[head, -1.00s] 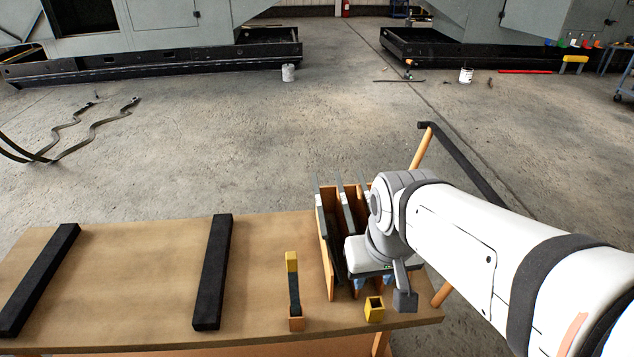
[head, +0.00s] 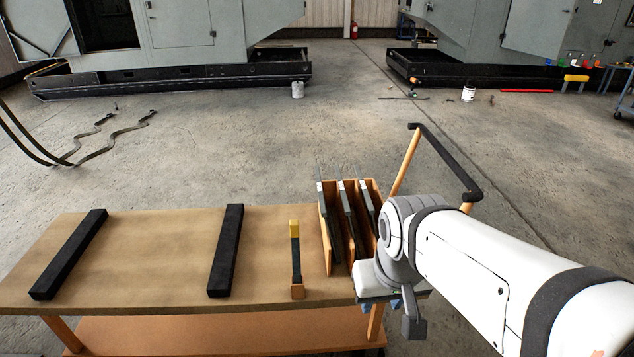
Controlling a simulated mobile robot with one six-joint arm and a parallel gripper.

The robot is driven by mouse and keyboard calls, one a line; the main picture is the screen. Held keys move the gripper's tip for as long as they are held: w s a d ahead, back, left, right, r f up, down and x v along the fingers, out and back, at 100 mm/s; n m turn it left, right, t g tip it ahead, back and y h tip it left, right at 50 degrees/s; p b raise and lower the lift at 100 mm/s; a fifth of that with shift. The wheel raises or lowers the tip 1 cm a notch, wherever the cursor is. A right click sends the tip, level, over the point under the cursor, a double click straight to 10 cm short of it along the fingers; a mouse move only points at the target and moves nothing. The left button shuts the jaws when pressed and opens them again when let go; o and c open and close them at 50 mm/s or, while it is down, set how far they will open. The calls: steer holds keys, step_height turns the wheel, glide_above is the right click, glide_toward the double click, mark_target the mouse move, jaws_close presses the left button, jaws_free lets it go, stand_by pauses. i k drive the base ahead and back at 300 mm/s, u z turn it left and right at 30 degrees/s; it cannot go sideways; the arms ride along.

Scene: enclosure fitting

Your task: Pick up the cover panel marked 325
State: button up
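Several thin dark panels stand on edge in a wooden slotted rack (head: 325,236) at the right end of the bench. One panel (head: 329,205) is in the left slot, one (head: 349,215) in the middle and one (head: 368,203) at the right. No number can be read on any of them, so I cannot tell which is 325. My gripper (head: 394,305) is in front of the rack and to its right, over the bench's right end, pointing down. Its fingers are mostly hidden under the wrist, and no panel is visible in it.
The bench (head: 165,252) carries two black bars (head: 68,254) (head: 226,250) and a yellow-ended black tool (head: 295,258) in a small wooden holder. A black-topped rail (head: 445,160) stands behind my arm. The bench between the bars is clear.

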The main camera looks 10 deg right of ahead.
mark_target(346, 205)
steer(key=z, duration=0.15)
steer(key=i, duration=0.9)
steer(key=u, duration=0.05)
